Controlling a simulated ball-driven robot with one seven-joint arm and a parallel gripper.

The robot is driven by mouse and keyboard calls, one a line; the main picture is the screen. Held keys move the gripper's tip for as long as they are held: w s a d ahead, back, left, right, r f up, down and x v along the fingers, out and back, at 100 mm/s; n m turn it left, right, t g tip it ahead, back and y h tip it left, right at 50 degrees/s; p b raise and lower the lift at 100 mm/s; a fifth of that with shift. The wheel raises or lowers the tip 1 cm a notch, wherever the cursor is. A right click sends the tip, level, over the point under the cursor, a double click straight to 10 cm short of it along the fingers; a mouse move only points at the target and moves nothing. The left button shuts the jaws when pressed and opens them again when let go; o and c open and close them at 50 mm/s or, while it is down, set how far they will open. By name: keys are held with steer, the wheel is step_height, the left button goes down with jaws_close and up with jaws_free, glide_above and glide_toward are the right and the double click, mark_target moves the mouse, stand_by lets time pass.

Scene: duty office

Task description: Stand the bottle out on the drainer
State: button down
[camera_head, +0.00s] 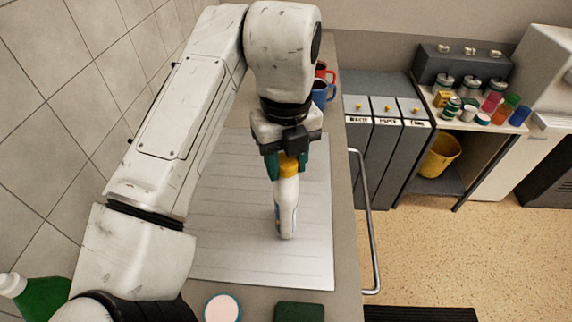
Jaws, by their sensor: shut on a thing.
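A white bottle (287,207) with a yellow cap (288,166) is in the middle of the view. My gripper (288,167), with dark green fingers, is shut on its yellow top from above. The bottle looks roughly upright over the pale, grooved drainer (230,250) on the counter. Its base appears at or just above the drainer surface; I cannot tell whether it touches. My arm hides part of the drainer's left side.
A blue mug (319,94) and a red mug (321,72) stand behind. A green bottle (42,296) is at front left. A round white-topped item (222,308) and a dark green block (299,312) lie in front. A metal rail (373,230) runs along the right edge.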

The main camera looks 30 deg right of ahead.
steer(key=shift+f, duration=0.1)
steer(key=c, duration=0.6)
jaws_free()
step_height(320, 180, up, 12)
steer(key=p, duration=0.9)
steer(key=shift+r, duration=0.2)
